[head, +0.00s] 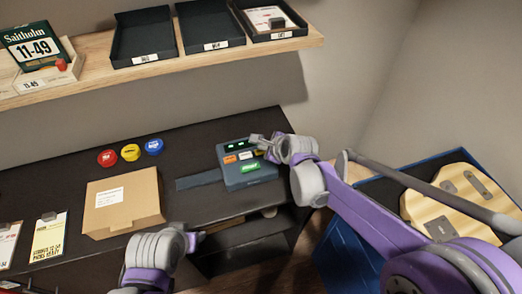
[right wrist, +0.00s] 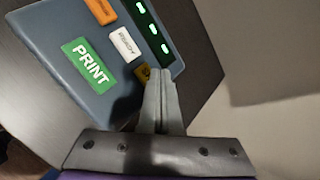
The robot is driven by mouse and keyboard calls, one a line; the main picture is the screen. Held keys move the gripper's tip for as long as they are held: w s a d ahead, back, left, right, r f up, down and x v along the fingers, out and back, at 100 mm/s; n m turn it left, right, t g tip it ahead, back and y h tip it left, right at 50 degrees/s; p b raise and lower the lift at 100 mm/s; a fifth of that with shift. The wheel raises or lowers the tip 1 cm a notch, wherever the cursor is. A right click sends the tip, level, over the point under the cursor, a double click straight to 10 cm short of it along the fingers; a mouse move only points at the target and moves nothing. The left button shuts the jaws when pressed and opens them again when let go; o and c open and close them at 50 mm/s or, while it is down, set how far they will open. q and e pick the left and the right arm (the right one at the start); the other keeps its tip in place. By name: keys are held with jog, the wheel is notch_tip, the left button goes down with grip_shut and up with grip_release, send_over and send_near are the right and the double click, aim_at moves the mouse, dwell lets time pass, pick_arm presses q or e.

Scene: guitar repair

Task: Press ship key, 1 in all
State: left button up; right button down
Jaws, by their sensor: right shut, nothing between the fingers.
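A blue-grey key device (head: 232,181) sits on the dark bench; it also fills the left of the right wrist view (right wrist: 85,60). It has a large green PRINT key (right wrist: 88,63), a white key (right wrist: 125,44), an orange key (right wrist: 101,11) and a small yellow key (right wrist: 142,74). The yellow key is partly hidden by my fingers and its label is not readable; no label reading SHIP is legible. My right gripper (right wrist: 160,74) is shut and empty, its tips at the yellow key; touching or just above, I cannot tell. My left gripper (head: 200,237) is low in the head view, its opening unclear.
A cardboard box (head: 123,200) stands left of the device, with red (head: 107,157), yellow (head: 130,152) and blue (head: 154,146) round pieces behind it. A shelf (head: 95,87) with dark trays (head: 143,36) runs above. A blue bin (head: 335,235) holding wooden pieces is at right.

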aim_at(263, 152)
pick_arm(q)
jog(key=shift+s+f+b, duration=0.15)
jog(key=shift+f+b, duration=0.15)
jog(key=shift+f, duration=0.1)
pick_arm(e)
jog(key=shift+f, duration=0.45)
pick_arm(q)
jog(key=shift+r, duration=0.1)
pick_arm(e)
jog(key=shift+r, duration=0.1)
pick_arm(q)
jog(key=shift+w+r+p, duration=0.2)
jog(key=shift+r+p, duration=0.25)
pick_arm(e)
jog(key=shift+r, duration=0.75)
jog(key=shift+r+p, duration=1.2)
jog(key=shift+r, duration=1.4)
pick_arm(q)
jog(key=r, duration=0.1)
jog(key=w+r, duration=0.1)
jog(key=r, duration=0.1)
jog(key=shift+w+r, duration=0.2)
pick_arm(e)
jog(key=shift+f, duration=0.1)
pick_arm(q)
jog(key=shift+s, duration=0.1)
